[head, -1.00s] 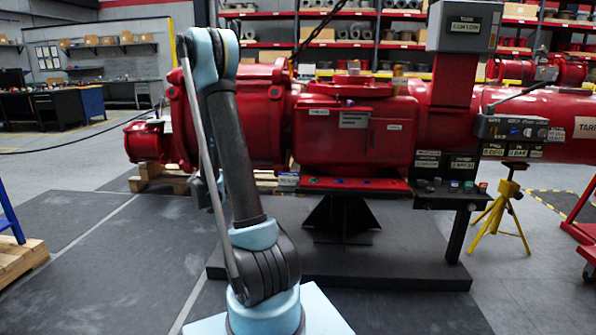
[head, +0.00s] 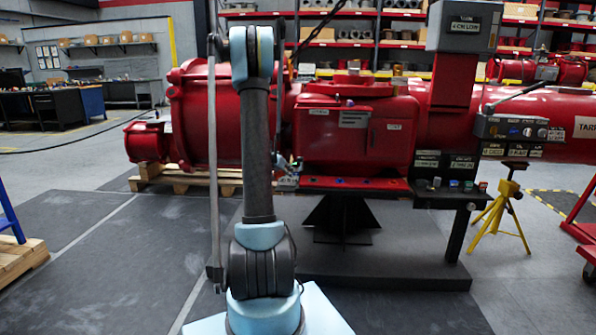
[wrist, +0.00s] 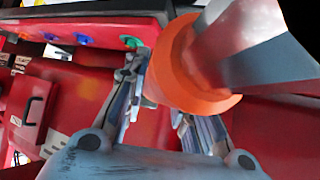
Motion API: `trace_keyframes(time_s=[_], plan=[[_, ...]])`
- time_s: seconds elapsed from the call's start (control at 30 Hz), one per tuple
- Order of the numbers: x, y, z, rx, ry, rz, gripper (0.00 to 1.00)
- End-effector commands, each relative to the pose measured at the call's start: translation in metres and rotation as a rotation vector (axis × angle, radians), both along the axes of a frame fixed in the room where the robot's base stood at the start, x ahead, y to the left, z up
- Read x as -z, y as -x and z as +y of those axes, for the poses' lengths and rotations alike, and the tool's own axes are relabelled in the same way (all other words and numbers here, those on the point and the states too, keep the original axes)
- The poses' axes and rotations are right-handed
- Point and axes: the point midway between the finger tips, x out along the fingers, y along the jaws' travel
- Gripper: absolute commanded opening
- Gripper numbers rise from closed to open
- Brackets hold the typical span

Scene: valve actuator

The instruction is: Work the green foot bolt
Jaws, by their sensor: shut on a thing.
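The green foot bolt (wrist: 130,42) is a small green disc on the red foot plate in the wrist view, just beyond my left finger's tip. In the head view a small green spot (head: 308,180) shows near the left end of the red foot ledge. My gripper (wrist: 158,95) is shut on an orange-collared grey tool (wrist: 190,68), which shows large at the fingertips and hides part of the right finger. In the head view my gripper (head: 288,176) is small, close to the ledge's left end. I cannot tell whether the tool touches the bolt.
Blue bolts (wrist: 85,39) sit along the same plate. The large red actuator housing (head: 352,140) stands over the foot. A control box (head: 518,130) is to the right, and a yellow stand (head: 507,205) below it. The dark floor at the left is open.

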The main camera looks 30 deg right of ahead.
Motion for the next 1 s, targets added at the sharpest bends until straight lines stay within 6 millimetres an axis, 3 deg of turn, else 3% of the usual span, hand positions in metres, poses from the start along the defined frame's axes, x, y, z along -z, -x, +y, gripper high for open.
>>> trace_keyframes(time_s=[0.1, 0.3, 0.77, 1.0], plan=[[-0.008, 0.011, -0.032, 0.062, 0.007, 0.001, 0.00], [-0.015, 0.020, -0.055, 0.107, 0.015, 0.001, 0.00], [-0.015, 0.022, -0.055, 0.105, 0.005, -0.021, 0.00], [-0.002, 0.021, -0.054, 0.103, 0.003, -0.023, 0.00]])
